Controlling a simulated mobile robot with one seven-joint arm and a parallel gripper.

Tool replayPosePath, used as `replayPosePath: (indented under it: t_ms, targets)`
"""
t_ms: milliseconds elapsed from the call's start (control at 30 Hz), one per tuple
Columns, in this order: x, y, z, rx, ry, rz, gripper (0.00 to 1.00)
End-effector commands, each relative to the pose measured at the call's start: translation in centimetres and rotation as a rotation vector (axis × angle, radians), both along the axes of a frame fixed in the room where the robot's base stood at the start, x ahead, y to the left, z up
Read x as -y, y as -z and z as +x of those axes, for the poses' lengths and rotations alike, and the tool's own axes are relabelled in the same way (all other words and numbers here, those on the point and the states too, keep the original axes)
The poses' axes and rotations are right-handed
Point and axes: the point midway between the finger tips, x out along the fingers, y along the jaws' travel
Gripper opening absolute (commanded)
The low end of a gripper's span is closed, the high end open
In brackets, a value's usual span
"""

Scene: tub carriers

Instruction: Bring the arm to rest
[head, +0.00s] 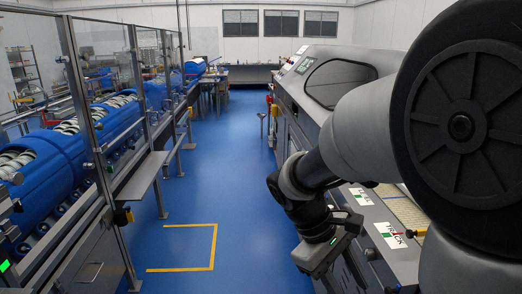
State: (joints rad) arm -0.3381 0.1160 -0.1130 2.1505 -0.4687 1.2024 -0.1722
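My arm comes in from the right side of the head view and bends down toward the middle. My gripper (322,254) is at its lower end, above the blue floor and beside the grey machine on the right. Its fingers are small and dark here, so I cannot tell whether they are open or shut. I see nothing clearly held in it. My own large dark joint and upper link hide much of the right side.
The long grey machine (312,108) stands close on the right. Glass-fronted blue machinery (48,165) with a side shelf (143,176) lines the left. A clear blue floor aisle (225,165) runs between them, with a yellow floor marking (213,247). A table (252,74) stands at the back.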

Motion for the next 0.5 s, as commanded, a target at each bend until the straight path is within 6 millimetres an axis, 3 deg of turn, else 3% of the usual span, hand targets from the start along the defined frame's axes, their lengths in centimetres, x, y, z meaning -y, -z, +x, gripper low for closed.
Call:
replayPosePath:
  t_ms: [33,200,400,500]
  targets:
    - [-0.1,-2.4,-0.9,0.078,0.055,0.066,0.39]
    - [-1.3,-7.5,-3.6,0.329,0.237,0.276,0.39]
    - [-2.7,-12.5,-5.9,0.605,0.413,0.471,0.39]
    - [-3.1,-14.1,-6.6,0.702,0.468,0.533,0.39]
